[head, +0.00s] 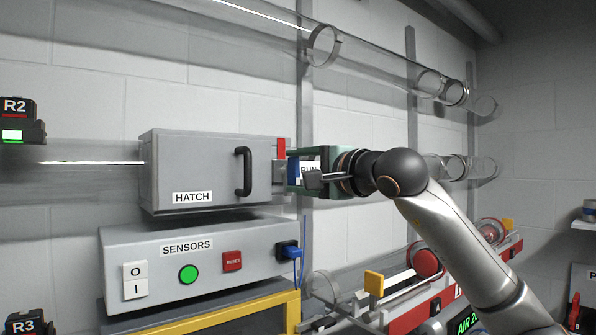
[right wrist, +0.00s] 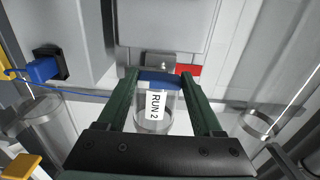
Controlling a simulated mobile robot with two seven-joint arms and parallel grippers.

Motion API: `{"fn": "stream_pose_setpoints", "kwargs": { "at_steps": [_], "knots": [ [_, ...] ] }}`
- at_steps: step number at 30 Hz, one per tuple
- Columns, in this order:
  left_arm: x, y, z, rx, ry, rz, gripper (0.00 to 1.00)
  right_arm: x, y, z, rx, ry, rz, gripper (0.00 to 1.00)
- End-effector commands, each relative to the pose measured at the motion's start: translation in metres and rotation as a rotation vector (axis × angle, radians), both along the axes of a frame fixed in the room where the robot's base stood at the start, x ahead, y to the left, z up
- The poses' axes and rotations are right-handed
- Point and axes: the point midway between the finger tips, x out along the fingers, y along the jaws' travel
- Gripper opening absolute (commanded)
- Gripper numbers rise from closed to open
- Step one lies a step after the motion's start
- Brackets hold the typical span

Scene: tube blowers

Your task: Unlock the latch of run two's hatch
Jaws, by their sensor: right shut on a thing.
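The grey box labelled HATCH (head: 208,165) has a black handle on its front, and its front looks closed. At its right edge is a small grey latch fitting (head: 279,174) below a red block (head: 281,148). The fitting (right wrist: 160,60) and red block (right wrist: 188,70) also show in the right wrist view. My right gripper (head: 291,168) reaches the latch from the right. A RUN 2 label (right wrist: 156,106) shows between the fingers. My left gripper is out of view.
A SENSORS box (head: 180,262) with a green button and red RESET button stands below the hatch. A blue plug (head: 290,251) with a cable sticks out from its right side. Clear tubes (head: 230,45) run along the wall. A rail with red and yellow parts (head: 425,263) lies below my right arm.

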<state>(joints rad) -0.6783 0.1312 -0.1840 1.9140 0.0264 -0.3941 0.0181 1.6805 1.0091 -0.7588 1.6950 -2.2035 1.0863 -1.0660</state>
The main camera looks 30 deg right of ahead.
Motion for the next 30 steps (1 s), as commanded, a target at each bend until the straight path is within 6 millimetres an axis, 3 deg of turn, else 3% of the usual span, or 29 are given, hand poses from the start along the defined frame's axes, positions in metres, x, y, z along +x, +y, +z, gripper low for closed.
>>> {"fn": "stream_pose_setpoints", "kwargs": {
  "at_steps": [11,12,20,30],
  "knots": [
    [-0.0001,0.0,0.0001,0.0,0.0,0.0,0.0,-0.0001,0.0004,-0.0003,-0.013,-0.001,0.0,0.12],
    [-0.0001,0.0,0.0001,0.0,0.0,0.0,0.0,-0.0001,0.0004,-0.0003,-0.013,-0.001,0.0,0.69],
    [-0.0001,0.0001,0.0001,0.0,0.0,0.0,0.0,0.0,0.0003,-0.0003,-0.01,-0.001,0.0,0.97],
    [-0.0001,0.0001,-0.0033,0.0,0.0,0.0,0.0,-0.0059,-0.0005,-0.0009,-0.009,-0.002,0.0,0.97]
  ]
}}
